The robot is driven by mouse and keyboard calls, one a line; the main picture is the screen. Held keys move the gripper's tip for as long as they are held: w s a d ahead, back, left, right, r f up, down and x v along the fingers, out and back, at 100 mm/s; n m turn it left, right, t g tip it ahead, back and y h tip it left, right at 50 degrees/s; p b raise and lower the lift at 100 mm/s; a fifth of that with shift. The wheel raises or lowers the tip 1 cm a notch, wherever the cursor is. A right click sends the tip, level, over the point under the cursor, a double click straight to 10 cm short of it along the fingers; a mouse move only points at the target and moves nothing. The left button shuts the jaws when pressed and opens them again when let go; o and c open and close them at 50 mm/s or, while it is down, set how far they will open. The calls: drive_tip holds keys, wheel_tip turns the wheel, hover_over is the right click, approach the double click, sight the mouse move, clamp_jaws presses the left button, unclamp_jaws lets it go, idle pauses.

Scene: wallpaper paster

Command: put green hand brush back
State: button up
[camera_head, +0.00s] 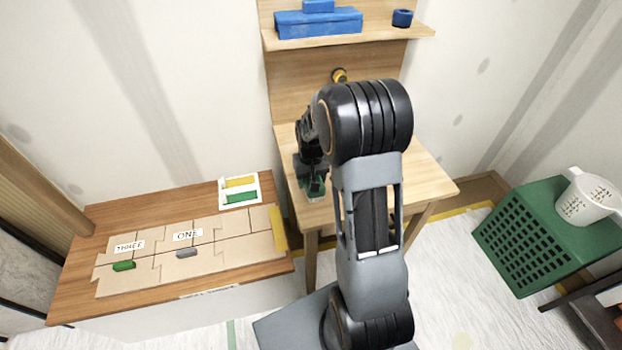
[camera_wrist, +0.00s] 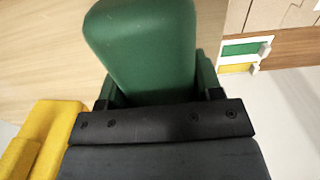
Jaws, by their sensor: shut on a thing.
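The green hand brush (camera_wrist: 140,45) fills the top middle of the wrist view as a smooth, rounded green body between my gripper's jaws. In the head view only a small green part (camera_head: 316,188) shows, at the left front edge of the light wood table. My gripper (camera_head: 312,180) is shut on it, partly hidden behind my own arm. I cannot tell whether the brush touches the table top. A white holder (camera_head: 240,204) with a yellow and a green strip stands on the lower brown table, left of my gripper; it also shows in the wrist view (camera_wrist: 245,50).
The light wood table (camera_head: 425,172) has a back panel and shelf with a blue toolbox (camera_head: 318,22) and blue roll (camera_head: 402,18). Cardboard pieces (camera_head: 215,250) cover the brown table (camera_head: 150,215). A green crate (camera_head: 530,235) bears a white jug (camera_head: 588,197). A yellow thing (camera_wrist: 45,135) lies close to my gripper.

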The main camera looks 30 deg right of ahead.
drive_tip(key=shift+f, duration=0.15)
drive_tip(key=o, duration=0.9)
drive_tip(key=shift+o, duration=0.2)
drive_tip(key=shift+f, duration=0.2)
drive_tip(key=r, duration=1.2)
drive_tip(key=shift+w+r+p, duration=0.2)
drive_tip(key=shift+r+p, duration=0.05)
drive_tip(key=shift+p, duration=0.1)
drive_tip(key=s+a+r+n+t, duration=0.1)
drive_tip(key=s+a+r+t, duration=0.1)
drive_tip(key=s+a, duration=0.45)
drive_tip(key=s+a+r+n+t, duration=0.1)
drive_tip(key=s+a, duration=0.2)
drive_tip(key=s, duration=0.6)
wheel_tip(320, 180, up, 7)
drive_tip(key=p, duration=0.6)
drive_tip(key=shift+s+t, duration=0.3)
drive_tip(key=shift+s, duration=0.15)
